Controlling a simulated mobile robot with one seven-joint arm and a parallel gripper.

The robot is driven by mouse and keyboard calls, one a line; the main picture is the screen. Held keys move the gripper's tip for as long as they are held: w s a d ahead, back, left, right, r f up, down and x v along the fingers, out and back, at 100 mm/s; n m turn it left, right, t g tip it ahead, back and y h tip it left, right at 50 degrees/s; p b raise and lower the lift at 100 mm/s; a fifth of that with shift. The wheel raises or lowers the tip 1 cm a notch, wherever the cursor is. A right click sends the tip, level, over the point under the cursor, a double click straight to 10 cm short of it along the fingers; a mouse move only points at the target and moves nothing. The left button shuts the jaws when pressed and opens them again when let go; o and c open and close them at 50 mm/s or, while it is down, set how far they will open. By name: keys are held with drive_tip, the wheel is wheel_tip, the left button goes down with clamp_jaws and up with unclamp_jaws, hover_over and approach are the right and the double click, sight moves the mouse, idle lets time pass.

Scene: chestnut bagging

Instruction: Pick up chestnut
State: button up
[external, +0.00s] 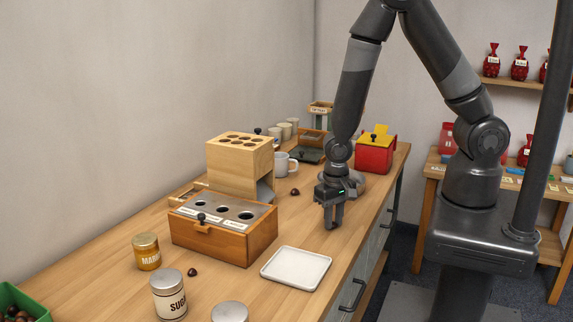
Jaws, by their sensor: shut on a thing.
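My gripper (333,224) points down over the right part of the wooden counter, behind the white tray. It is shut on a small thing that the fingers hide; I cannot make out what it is. One dark brown chestnut (294,191) lies loose on the counter, left of and beyond my gripper. Another chestnut (192,272) lies near the front, by the sugar tin. More chestnuts (16,313) are in the green crate (36,299) at the lower left corner.
A wooden box with holes in its metal top (262,236) stands left of my gripper, with a wooden dispenser (240,158) behind it. The white tray (297,268) lies in front. A white mug (286,163), a red box (374,158), a mustard jar (146,252) and a sugar tin (169,296) stand around.

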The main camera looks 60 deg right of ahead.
drive_tip(key=shift+c, duration=0.7)
drive_tip(key=shift+r, duration=0.1)
drive_tip(key=shift+r, duration=0.55)
drive_tip(key=r, duration=0.1)
drive_tip(key=d+r, duration=0.1)
drive_tip(key=r, duration=0.1)
drive_tip(key=shift+d+r, duration=0.1)
drive_tip(key=shift+r, duration=0.2)
drive_tip(key=s+d+r+m, duration=0.1)
drive_tip(key=d+r+m, duration=0.15)
drive_tip(key=d, duration=1.45)
drive_tip(key=s+d+r+m, duration=0.1)
drive_tip(key=d+r, duration=0.3)
drive_tip(key=d, duration=1.2)
drive_tip(key=shift+n, duration=0.25)
drive_tip(key=w+a+f, duration=0.3)
drive_tip(key=w, duration=0.1)
drive_tip(key=w+a+f, duration=0.3)
drive_tip(key=w+a, duration=0.1)
drive_tip(key=shift+a+f, duration=0.3)
drive_tip(key=shift+f, duration=2.05)
